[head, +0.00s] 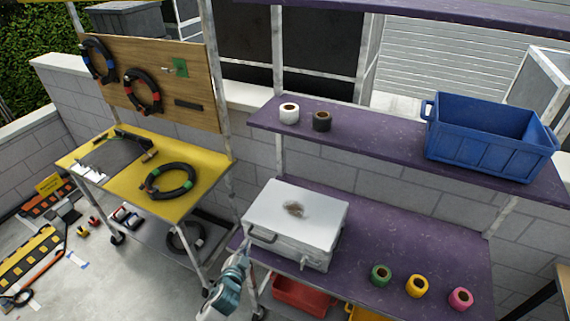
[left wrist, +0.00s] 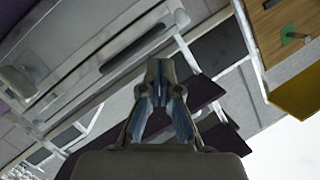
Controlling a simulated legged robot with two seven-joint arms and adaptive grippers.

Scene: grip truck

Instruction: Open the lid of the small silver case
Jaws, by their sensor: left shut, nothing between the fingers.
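The small silver case (head: 318,213) stands on the lower purple shelf in the head view. Its lid is shut, with a brownish patch on top and a dark handle (head: 262,236) on its front side. My left gripper (head: 243,259) is just in front of the case's near left corner, below the handle. In the left wrist view the gripper (left wrist: 158,68) is shut and empty, with the case (left wrist: 75,65) at the upper left. I cannot tell whether the fingertips touch the case. My right gripper is not in view.
Green (head: 381,274), yellow (head: 417,286) and pink (head: 460,298) tape rolls stand right of the case. An upper purple shelf (head: 375,145) holds a blue crate (head: 480,150) and two more rolls. A yellow table (head: 205,173) stands left. A red bin (head: 300,297) is below.

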